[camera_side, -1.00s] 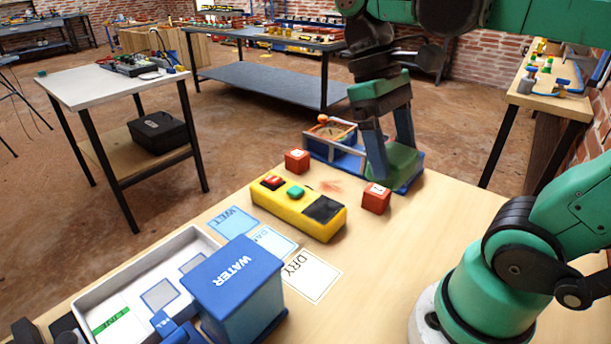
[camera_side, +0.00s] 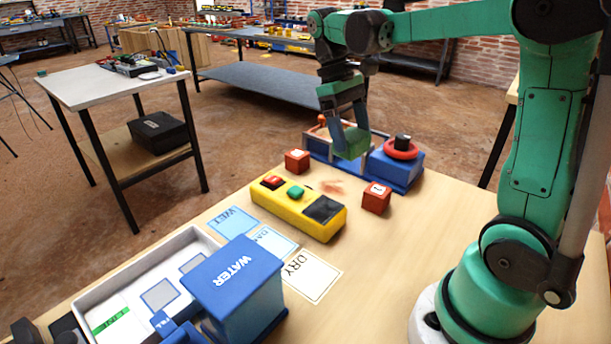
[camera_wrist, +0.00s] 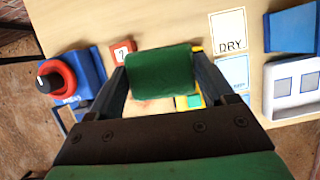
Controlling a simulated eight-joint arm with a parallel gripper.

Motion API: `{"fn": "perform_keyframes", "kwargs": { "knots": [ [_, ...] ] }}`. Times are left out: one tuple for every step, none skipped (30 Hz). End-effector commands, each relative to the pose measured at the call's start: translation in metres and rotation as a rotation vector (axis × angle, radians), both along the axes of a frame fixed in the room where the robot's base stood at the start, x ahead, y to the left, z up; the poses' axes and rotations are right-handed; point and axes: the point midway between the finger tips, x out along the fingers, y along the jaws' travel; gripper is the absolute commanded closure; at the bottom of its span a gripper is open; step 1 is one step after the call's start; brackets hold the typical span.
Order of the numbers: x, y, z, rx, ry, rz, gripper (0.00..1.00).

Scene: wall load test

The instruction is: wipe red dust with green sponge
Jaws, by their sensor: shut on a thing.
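My gripper (camera_side: 349,137) is shut on the green sponge (camera_side: 354,143) and holds it above the far part of the table. The sponge (camera_wrist: 162,72) also shows between the fingers in the wrist view, where it hides what lies beneath it. The red dust (camera_side: 331,187) is a faint reddish smear on the wooden table (camera_side: 400,262), between two red cubes, one to its left (camera_side: 297,161) and one to its right (camera_side: 376,197). In the side view, the sponge is above and slightly right of the dust, clear of the table.
A yellow button box (camera_side: 297,208) lies in front of the dust. A blue station with a red ring (camera_side: 401,150) stands behind. A blue WATER box (camera_side: 236,285), a white tray (camera_side: 95,284) and cards, one marked DRY (camera_side: 311,275), are at front left.

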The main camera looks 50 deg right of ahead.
Motion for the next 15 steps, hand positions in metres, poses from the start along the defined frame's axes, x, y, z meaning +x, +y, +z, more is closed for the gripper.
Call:
{"fn": "perform_keyframes", "kwargs": {
  "knots": [
    [0.010, -0.013, -0.010, 0.000, 0.000, -0.004, 0.67],
    [0.015, -0.020, -0.017, 0.000, 0.001, -0.006, 0.67],
    [0.020, -0.029, -0.024, 0.000, 0.002, -0.004, 0.67],
    [0.024, -0.036, -0.031, -0.001, 0.002, -0.005, 0.67],
    [0.027, -0.042, -0.036, 0.000, 0.003, -0.004, 0.67],
    [0.031, -0.050, -0.044, 0.001, 0.003, -0.004, 0.67],
    [0.033, -0.055, -0.049, 0.001, 0.004, -0.004, 0.67],
    [0.035, -0.060, -0.054, 0.000, 0.005, -0.002, 0.67],
    [0.037, -0.065, -0.060, 0.000, 0.005, -0.003, 0.67],
    [0.038, -0.069, -0.064, 0.001, 0.006, -0.002, 0.67],
    [0.039, -0.072, -0.067, 0.000, 0.006, -0.001, 0.67],
    [0.040, -0.075, -0.071, 0.000, 0.007, -0.001, 0.67],
    [0.040, -0.077, -0.073, 0.000, 0.007, -0.001, 0.67],
    [0.041, -0.079, -0.075, 0.000, 0.007, -0.001, 0.67],
    [0.041, -0.080, -0.077, 0.000, 0.007, 0.000, 0.67]
  ]
}}
